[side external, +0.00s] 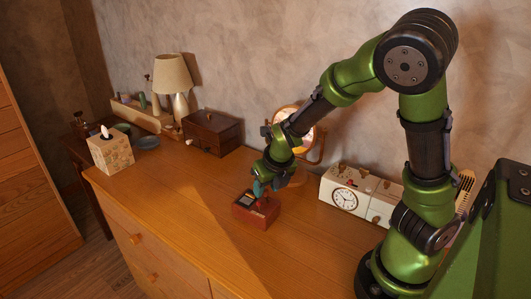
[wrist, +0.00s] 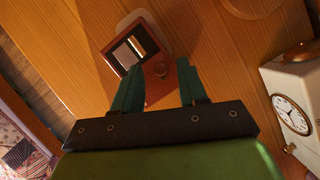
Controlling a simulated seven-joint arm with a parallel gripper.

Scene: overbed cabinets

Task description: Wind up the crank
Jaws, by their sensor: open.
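A small red box (side external: 252,211) with a metal-and-dark panel on top stands on the wooden dresser, below my gripper. In the wrist view the same box (wrist: 133,45) lies at the top, with a small round crank knob (wrist: 160,70) at its near end. My gripper (side external: 262,188) points down at the box's right part. In the wrist view my gripper (wrist: 160,67) is open, its two teal fingers on either side of the knob with gaps visible. I cannot tell whether a finger touches the crank. The crank's arm is mostly hidden.
A cream clock radio (side external: 345,198) and a round mirror (side external: 300,130) stand behind and right of the red box. A brown wooden box (side external: 212,132), lamp (side external: 173,78) and tissue box (side external: 111,152) stand left. The dresser top (side external: 165,195) is clear in front.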

